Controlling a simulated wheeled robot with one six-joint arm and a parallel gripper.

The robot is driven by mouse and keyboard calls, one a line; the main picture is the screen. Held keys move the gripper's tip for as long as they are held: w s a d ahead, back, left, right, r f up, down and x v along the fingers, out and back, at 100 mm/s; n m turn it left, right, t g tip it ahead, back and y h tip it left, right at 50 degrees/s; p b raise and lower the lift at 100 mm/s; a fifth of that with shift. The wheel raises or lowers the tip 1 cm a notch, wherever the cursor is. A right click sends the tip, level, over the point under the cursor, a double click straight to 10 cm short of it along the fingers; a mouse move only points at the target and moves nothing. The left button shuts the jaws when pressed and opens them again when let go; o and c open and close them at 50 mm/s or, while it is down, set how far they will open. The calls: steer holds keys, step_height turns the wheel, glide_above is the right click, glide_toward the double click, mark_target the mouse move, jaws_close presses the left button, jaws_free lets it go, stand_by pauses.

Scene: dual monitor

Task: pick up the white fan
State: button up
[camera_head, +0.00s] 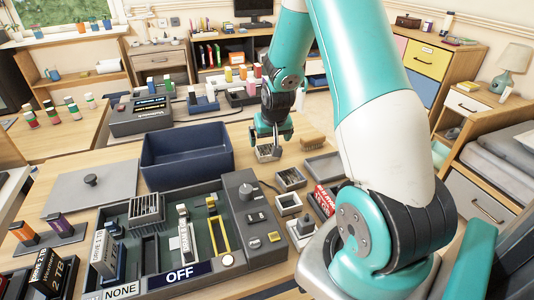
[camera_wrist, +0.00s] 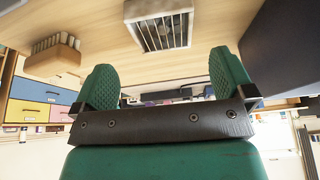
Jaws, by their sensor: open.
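A small square white fan (camera_wrist: 158,24) with a dark slatted grille lies on the wooden table, at the top of the wrist view. In the head view, the white fan (camera_head: 267,154) sits just below my gripper (camera_head: 273,142), partly covered by it. In the wrist view, my gripper (camera_wrist: 165,76) shows two green ridged fingers, spread apart with nothing between them. The fan lies beyond the fingertips and looks apart from them.
A navy bin (camera_head: 187,157) stands left of the fan. A brush (camera_head: 313,141) and a grey tray (camera_head: 324,167) lie right. Small square parts (camera_head: 290,179) and a grey case with a switch panel (camera_head: 252,220) are nearer. Bare table surrounds the fan.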

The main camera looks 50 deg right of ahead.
mark_target(267, 149)
steer(key=x, duration=0.5)
steer(key=shift+s+a+f, duration=0.2)
steer(key=shift+a, duration=0.15)
steer(key=c, duration=1)
